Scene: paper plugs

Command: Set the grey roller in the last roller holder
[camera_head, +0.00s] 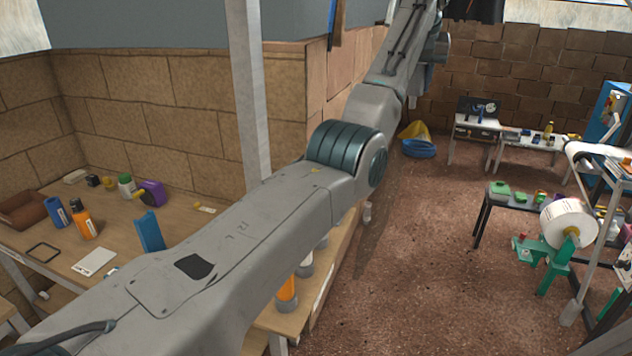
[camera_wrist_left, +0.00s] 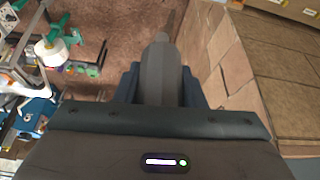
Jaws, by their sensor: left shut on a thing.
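In the left wrist view my left gripper (camera_wrist_left: 160,88) is shut on the grey roller (camera_wrist_left: 161,60), a smooth grey piece with a thinner end that points away from the wrist. The dark blue fingers press on its two sides, and it is held up in the air. In the head view my left arm crosses the picture from lower left to top centre, and I cannot make out the roller there. I cannot tell any roller holder for sure. My right gripper does not show.
A wooden bench (camera_head: 70,265) with bottles and small tools stands at left, partly behind my arm. A white paper roll (camera_head: 568,222) sits on a green stand (camera_head: 546,258) at right; it also shows in the wrist view (camera_wrist_left: 50,52). A black-legged table (camera_head: 520,204) stands behind. The brown floor (camera_head: 430,270) between is clear.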

